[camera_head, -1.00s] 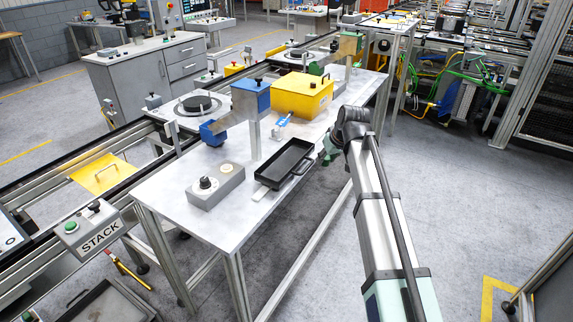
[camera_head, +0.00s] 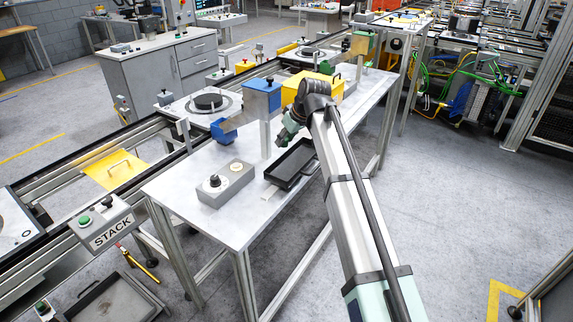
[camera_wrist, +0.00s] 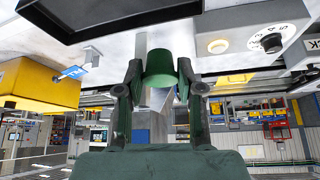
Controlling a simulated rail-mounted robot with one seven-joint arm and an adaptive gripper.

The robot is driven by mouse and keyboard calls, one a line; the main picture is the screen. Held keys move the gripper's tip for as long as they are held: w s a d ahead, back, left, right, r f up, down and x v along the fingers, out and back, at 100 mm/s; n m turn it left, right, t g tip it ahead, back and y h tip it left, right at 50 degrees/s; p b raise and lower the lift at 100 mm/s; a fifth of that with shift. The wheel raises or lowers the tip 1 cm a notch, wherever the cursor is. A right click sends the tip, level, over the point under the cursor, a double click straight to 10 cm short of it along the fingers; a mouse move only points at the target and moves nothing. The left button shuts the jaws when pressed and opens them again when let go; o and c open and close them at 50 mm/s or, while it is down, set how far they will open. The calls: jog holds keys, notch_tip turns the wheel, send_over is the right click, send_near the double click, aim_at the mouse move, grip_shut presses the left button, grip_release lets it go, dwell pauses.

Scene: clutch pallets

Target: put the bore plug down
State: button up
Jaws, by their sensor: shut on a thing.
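My gripper (camera_wrist: 160,72) is shut on the bore plug (camera_wrist: 160,62), a dark green, slightly tapered cylinder between the two fingertips in the wrist view. In the head view my gripper (camera_head: 287,133) hangs over the workbench (camera_head: 200,182), just behind the black tray (camera_head: 292,164) and right of the blue fixture (camera_head: 262,98). The plug cannot be made out clearly in the head view. In the wrist view the bench surface lies beyond the plug; I cannot tell how far apart they are.
The yellow box (camera_head: 297,92) stands close behind my gripper; it also shows at left in the wrist view (camera_wrist: 38,84). A grey knob box (camera_head: 226,184) sits left of the tray. The bench's front left is clear. A conveyor runs along the far side.

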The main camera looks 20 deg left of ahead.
aim_at(282, 173)
notch_tip(282, 173, down, 12)
jog(key=shift+r+p, duration=0.2)
jog(key=shift+p, duration=0.9)
jog(key=shift+f, duration=0.2)
jog(key=o, duration=1)
jog(key=shift+c, duration=0.2)
jog(key=shift+r, duration=0.1)
